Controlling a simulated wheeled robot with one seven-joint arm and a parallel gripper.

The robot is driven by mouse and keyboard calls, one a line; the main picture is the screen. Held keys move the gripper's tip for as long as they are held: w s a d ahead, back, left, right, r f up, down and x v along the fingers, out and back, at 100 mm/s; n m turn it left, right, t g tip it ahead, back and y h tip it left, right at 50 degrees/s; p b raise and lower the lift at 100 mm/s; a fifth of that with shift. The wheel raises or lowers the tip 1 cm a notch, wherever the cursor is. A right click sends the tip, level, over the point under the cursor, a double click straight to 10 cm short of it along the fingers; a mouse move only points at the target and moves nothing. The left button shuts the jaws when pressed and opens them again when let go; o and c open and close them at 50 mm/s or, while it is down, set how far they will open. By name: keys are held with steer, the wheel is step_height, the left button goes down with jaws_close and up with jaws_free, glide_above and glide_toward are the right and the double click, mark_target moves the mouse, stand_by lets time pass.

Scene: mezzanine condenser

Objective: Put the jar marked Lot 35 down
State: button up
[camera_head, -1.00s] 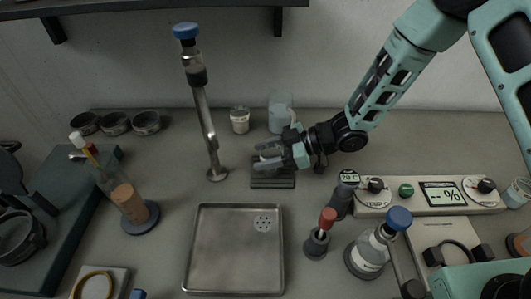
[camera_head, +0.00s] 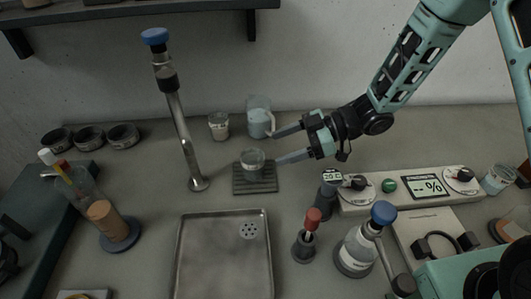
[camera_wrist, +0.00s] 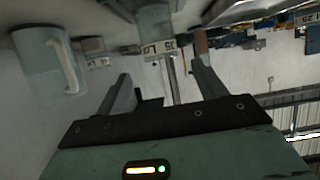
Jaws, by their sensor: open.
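The small clear jar (camera_head: 253,160) stands upright on a dark ribbed mat (camera_head: 256,187). In the wrist view the jar (camera_wrist: 154,22) shows beyond the fingers, and its label reads Lot 35 upside down. My gripper (camera_head: 279,147) is to the right of the jar with its fingers spread and nothing between them. In the head view the near fingertip is close to the jar's right side; whether it touches I cannot tell. The open fingers also show in the wrist view (camera_wrist: 162,75).
A clear jug (camera_head: 259,117) and a lidded jar (camera_head: 218,126) stand behind the mat. A metal column with a blue cap (camera_head: 182,120) rises to the left. A metal tray (camera_head: 222,265) lies in front, and a red-topped dropper bottle (camera_head: 307,238) stands front right.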

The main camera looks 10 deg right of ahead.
step_height(320, 180, up, 6)
steer(key=m+t+h, duration=0.5)
steer(key=h, duration=0.2)
steer(key=s+d+r+m+g+h, duration=0.1)
steer(key=s+r+m+g+h, duration=0.1)
steer(key=s, duration=1)
steer(key=s+d+r+m+g+h, duration=0.2)
steer(key=s+g+h, duration=0.1)
steer(key=s, duration=0.9)
steer(key=shift+d+r+m+h, duration=0.25)
steer(key=shift+r+m+h, duration=0.05)
steer(key=shift+m+h, duration=0.1)
